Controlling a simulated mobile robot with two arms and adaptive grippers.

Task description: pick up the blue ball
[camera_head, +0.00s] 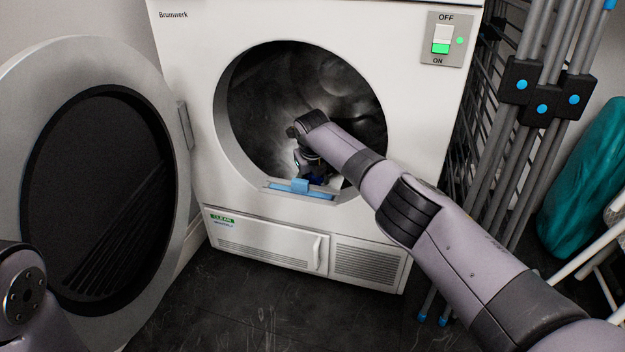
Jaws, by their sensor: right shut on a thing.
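My right arm reaches through the open round door of the white dryer (300,215). My right gripper (311,172) points down inside the drum, just behind the lower lip of the opening. It is shut on the blue ball (319,180), of which only a small dark blue patch shows by the fingers. The gripper and the dark drum hide the rest of the ball. Part of my left arm shows at the lower left edge, but its gripper is out of view.
The dryer door (178,200) stands wide open at the left. A light blue latch piece (300,187) sits on the opening's lower lip. A folded grey drying rack (535,110) and a teal rolled thing (585,185) stand at the right. Dark floor (260,305) lies clear in front.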

